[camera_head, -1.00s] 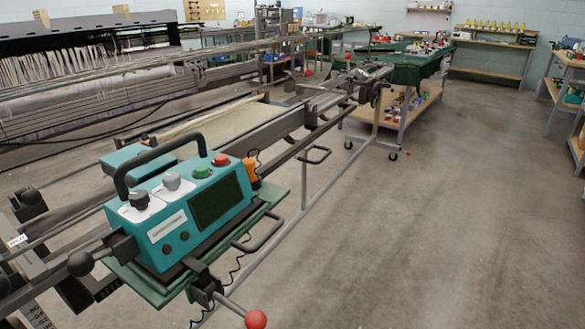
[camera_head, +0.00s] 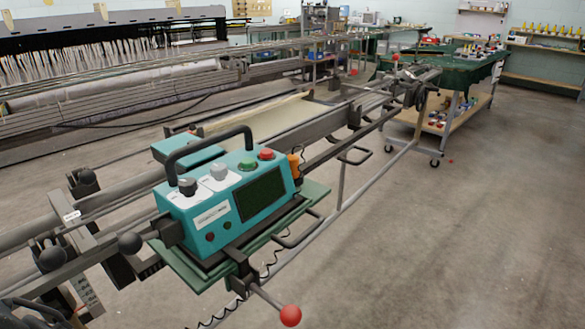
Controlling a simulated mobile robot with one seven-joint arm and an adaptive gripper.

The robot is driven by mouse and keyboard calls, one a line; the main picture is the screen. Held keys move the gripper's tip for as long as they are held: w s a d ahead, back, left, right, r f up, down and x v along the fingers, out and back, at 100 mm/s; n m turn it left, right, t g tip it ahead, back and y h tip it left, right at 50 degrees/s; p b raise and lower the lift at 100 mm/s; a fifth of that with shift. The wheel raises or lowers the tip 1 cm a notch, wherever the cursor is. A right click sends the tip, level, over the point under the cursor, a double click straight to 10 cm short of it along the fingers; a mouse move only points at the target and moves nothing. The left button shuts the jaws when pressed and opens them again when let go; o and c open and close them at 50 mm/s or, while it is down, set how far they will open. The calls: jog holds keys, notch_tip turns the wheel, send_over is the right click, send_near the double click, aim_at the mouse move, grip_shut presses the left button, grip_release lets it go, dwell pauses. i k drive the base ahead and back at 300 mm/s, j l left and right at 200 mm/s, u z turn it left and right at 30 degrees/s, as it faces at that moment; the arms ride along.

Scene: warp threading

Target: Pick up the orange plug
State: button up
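A small orange piece (camera_head: 295,166), which looks like the orange plug, shows at the right rear end of the teal control box (camera_head: 215,205). My gripper cannot be made out in this view.
The control box sits on a green plate (camera_head: 190,272) on the machine's long rails. A red-knobbed lever (camera_head: 290,315) sticks out in front. A wheeled green table (camera_head: 470,68) stands farther back. The concrete floor (camera_head: 440,240) at right is clear.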

aim_at(294, 160)
jog(key=u, duration=1.95)
jog(key=k+l, duration=0.2)
jog(key=k+l+z, duration=0.4)
jog(key=k+l, duration=0.2)
jog(key=l, duration=0.15)
jog(key=z, duration=1.25)
jog(key=i+j, duration=0.8)
jog(key=j, duration=0.1)
